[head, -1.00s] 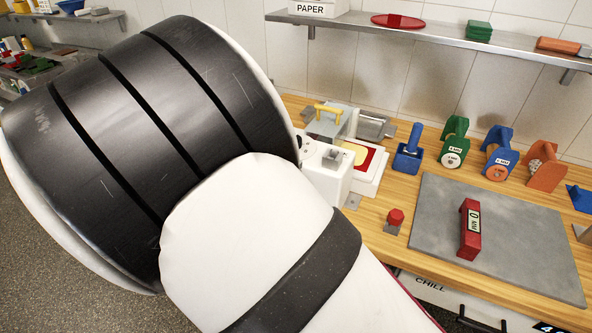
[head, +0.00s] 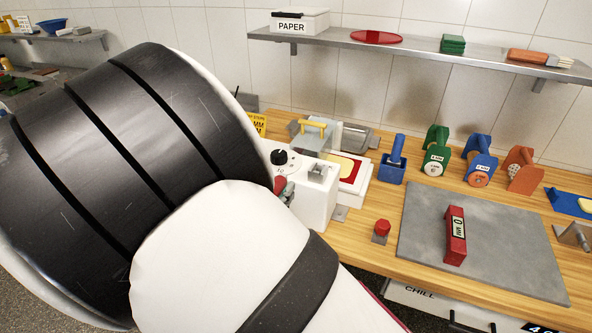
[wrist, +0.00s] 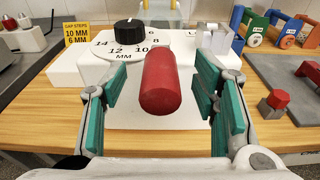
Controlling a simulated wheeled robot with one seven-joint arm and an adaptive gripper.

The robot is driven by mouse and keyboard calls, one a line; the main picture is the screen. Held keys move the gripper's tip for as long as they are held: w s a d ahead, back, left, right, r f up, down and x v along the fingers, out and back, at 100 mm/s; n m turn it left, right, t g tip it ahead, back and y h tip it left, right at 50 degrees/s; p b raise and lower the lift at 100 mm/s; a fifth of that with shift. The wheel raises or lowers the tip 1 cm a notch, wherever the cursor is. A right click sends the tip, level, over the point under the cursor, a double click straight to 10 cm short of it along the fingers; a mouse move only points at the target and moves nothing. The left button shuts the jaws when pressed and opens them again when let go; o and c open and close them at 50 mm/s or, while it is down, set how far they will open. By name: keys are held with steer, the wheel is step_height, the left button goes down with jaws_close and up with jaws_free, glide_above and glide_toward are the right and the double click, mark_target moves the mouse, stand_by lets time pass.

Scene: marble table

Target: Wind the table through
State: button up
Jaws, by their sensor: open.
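The white machine (head: 318,205) has a black gap dial (head: 280,158) on top, marked in MM; it also shows in the wrist view (wrist: 128,27). A red cylindrical handle (wrist: 160,82) stands out from the machine towards the wrist camera. It also shows at the edge of my arm in the head view (head: 280,186). My gripper (wrist: 163,100) is open, with a green-padded finger on each side of the handle and gaps between. In the head view my arm mostly hides the gripper. A white table (head: 365,182) with a red sheet and a pale yellow slab lies behind the machine.
A yellow gap-steps sign (wrist: 77,38) stands left of the dial. Right of the machine are a red knob (head: 382,227), a grey slab (head: 480,255) bearing a red 0 MM bar (head: 455,235), and green, blue and orange handled blocks. A shelf (head: 400,50) runs above.

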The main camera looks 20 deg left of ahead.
steer(key=s, duration=0.2)
steer(key=s+p, duration=0.2)
steer(key=s, duration=0.1)
steer(key=shift+s+a+r, duration=0.15)
steer(key=shift+s+r, duration=0.15)
steer(key=shift+r, duration=0.1)
steer(key=shift+a, duration=0.1)
